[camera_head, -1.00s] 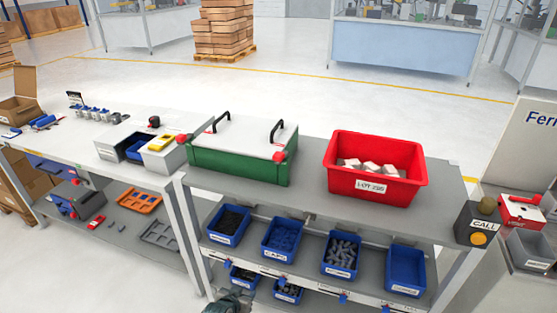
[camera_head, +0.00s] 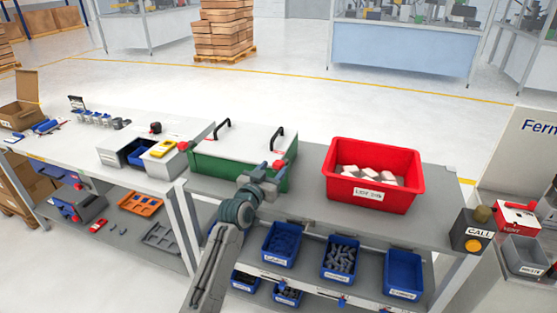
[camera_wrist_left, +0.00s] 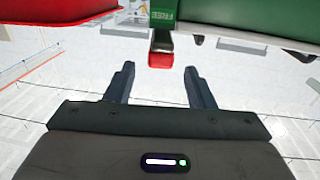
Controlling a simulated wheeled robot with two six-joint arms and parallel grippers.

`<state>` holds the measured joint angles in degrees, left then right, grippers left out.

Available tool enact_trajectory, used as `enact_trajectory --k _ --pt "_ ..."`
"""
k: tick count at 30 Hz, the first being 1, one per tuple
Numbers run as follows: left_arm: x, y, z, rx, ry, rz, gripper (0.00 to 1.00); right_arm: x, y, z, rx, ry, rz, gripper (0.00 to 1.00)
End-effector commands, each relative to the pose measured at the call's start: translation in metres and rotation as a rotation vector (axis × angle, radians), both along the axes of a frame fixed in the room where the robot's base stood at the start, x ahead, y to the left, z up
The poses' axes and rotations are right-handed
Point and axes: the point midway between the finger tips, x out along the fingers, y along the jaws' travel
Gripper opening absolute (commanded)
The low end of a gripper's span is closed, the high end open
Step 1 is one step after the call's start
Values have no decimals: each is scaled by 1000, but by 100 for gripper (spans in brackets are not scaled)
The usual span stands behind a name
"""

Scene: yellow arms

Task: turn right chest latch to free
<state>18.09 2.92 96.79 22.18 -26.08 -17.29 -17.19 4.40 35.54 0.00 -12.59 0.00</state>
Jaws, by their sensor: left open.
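The green chest (camera_head: 235,173) with a pale lid and two black handles stands on the grey bench. Its right chest latch (camera_head: 279,164) is red and sits at the front right corner. In the wrist view the latch (camera_wrist_left: 160,52) points toward my gripper, beside a "FREE" label on the green wall (camera_wrist_left: 210,14). My left gripper (camera_head: 268,175) is open just in front of the latch. In the wrist view the red end lies ahead of the gap between the two fingers (camera_wrist_left: 157,75), apart from both. A red left latch (camera_head: 183,146) shows at the other corner. My right gripper is not in view.
A red bin (camera_head: 415,178) with pale blocks stands right of the chest. A grey box with a blue insert (camera_head: 136,150) is at the left. Blue bins (camera_head: 403,273) fill the shelf below. Bare bench (camera_head: 308,190) lies between chest and red bin.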

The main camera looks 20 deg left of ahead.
Motion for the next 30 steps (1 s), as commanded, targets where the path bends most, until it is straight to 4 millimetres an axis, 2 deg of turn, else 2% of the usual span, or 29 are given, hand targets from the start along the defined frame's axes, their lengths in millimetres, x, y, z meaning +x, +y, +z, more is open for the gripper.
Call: enact_trajectory --k 3,9,20,21,27,28,30 --pt "21 -3 3 -2 0 0 49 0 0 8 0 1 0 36" --pt "40 -6 0 -1 1 0 49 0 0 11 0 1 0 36" --pt "46 -7 -1 0 1 0 49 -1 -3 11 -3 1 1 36" --pt "46 -7 -1 0 1 0 47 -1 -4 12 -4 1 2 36" --pt "46 -7 -1 0 1 0 8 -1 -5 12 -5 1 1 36" --pt "46 -7 -1 0 1 0 4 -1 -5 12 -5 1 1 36" --pt "46 -7 -1 0 1 1 4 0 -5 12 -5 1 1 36"
